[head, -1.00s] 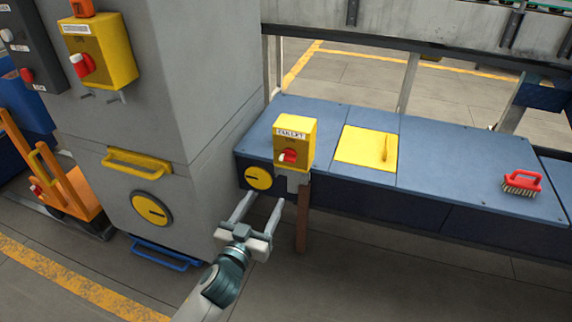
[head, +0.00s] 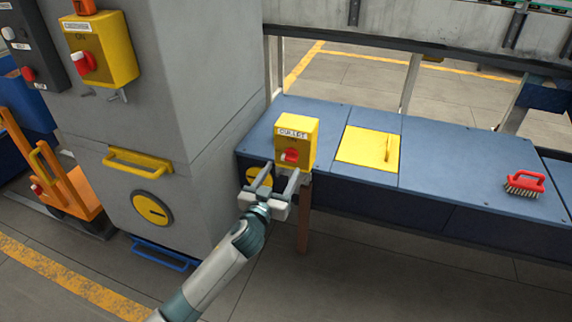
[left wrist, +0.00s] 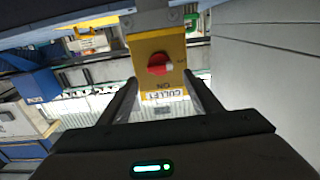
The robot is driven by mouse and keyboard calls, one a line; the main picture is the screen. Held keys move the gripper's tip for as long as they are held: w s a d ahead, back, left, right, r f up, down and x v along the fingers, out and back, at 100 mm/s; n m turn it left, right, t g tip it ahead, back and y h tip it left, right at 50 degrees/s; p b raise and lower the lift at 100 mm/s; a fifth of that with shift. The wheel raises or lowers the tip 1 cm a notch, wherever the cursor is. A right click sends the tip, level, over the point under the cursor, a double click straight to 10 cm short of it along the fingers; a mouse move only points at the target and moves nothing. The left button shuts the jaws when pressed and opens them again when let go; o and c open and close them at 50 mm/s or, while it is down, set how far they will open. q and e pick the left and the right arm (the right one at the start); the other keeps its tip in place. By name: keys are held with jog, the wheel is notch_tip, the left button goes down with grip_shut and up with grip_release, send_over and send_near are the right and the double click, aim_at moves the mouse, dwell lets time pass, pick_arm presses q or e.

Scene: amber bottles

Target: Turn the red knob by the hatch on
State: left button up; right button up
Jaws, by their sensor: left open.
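The red knob (head: 291,155) sits on the front of a yellow box labelled CULLET (head: 310,143), at the near edge of the blue bench. The yellow hatch (head: 365,146) with its handle lies in the bench top to the right of the box. My left gripper (head: 279,174) is open, just in front of and a little below the knob, apart from it. In the left wrist view the knob (left wrist: 160,64) shows ahead, between and beyond the two fingers, with a white mark at one end. My right gripper is not in view.
A grey cabinet (head: 140,80) stands at the left with another yellow switch box (head: 113,50) and a yellow handle (head: 140,162). A red brush (head: 525,184) lies on the blue bench (head: 450,165) at the right. An orange cart (head: 68,185) stands far left.

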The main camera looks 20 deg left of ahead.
aim_at(288, 159)
pick_arm(q)
jog(key=shift+w+d, duration=0.1)
jog(key=shift+w, duration=2.4)
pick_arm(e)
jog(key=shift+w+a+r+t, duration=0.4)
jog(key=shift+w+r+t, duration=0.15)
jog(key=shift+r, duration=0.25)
pick_arm(q)
jog(key=c, duration=1)
